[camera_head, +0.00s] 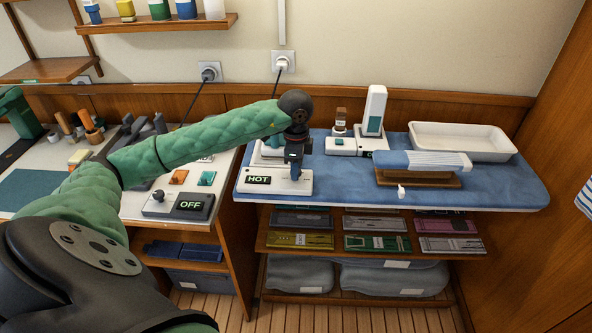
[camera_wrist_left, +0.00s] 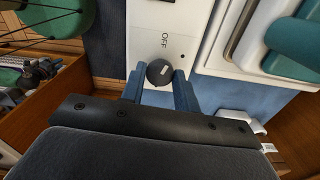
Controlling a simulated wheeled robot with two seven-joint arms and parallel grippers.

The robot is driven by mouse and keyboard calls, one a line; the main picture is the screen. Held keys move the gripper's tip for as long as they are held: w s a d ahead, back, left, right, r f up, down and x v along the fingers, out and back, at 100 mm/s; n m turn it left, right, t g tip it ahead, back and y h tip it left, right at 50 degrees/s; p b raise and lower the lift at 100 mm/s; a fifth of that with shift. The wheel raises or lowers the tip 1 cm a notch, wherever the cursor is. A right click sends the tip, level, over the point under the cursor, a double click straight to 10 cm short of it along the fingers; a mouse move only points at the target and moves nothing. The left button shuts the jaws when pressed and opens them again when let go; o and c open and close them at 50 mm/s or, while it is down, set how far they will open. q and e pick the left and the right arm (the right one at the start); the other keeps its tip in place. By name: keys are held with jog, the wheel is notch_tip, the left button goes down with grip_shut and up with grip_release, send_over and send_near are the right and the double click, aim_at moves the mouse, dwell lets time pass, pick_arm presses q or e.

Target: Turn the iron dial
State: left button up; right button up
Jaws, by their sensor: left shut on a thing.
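My left gripper (camera_head: 294,165) reaches down over a white unit (camera_head: 272,182) on the blue-covered board, whose display (camera_head: 257,179) reads HOT. In the left wrist view, the blue fingers of my left gripper (camera_wrist_left: 159,76) are shut on a round black dial (camera_wrist_left: 159,71) with a pale mark on its top. The word OFF is printed on the white panel (camera_wrist_left: 172,20) beside the dial. In the head view the gripper hides the dial. My right gripper is not in view.
The board's front right is clear.

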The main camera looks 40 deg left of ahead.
pick_arm(q)
jog(key=o, duration=0.5)
jog(key=shift+r+p, duration=1.2)
jog(key=shift+r, duration=1.3)
